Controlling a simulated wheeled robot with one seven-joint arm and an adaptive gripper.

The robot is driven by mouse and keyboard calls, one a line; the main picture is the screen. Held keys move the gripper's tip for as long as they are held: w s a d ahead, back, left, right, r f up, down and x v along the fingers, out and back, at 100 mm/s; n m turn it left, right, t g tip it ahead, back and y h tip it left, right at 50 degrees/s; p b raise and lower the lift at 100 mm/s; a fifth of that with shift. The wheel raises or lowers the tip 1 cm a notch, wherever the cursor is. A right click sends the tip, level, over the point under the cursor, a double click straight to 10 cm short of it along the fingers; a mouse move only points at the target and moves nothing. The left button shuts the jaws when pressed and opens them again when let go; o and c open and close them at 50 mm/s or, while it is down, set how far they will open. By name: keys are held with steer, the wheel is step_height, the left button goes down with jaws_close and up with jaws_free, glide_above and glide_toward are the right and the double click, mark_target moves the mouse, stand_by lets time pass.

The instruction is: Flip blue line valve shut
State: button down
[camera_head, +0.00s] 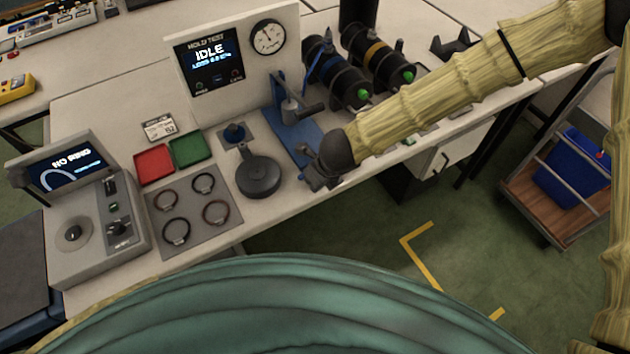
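Two black cylinders lie side by side at the back of the bench, one with blue markings (330,71) and one with a yellow band (374,52). Each has a green knob at its near end; the one on the blue-marked cylinder (362,94) shows clearly. A thin blue strip or lever stands at the left of the blue-marked cylinder; I cannot tell which part is its valve or how it is set. My gripper (316,184) hangs near the bench's front edge, nearer to me than the cylinders and apart from them. Its fingers are small and dark, and their opening is unclear.
A blue fixture (306,143) with a grey lever stands behind my gripper. A hold test panel reading IDLE (209,62) with a gauge (268,37) rises behind. A round black device (258,177), a ring mat (194,198), and red (154,164) and green (191,149) trays lie left.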

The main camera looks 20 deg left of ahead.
steer(key=shift+w+a+r, duration=0.1)
steer(key=shift+w+a, duration=0.05)
steer(key=shift+w, duration=0.45)
steer(key=shift+s+d, duration=0.2)
steer(key=shift+d, duration=0.1)
steer(key=s+d+r+b, duration=0.2)
steer(key=s+d+r, duration=0.2)
steer(key=r, duration=0.5)
steer(key=shift+s+d, duration=0.4)
steer(key=shift+d, duration=0.5)
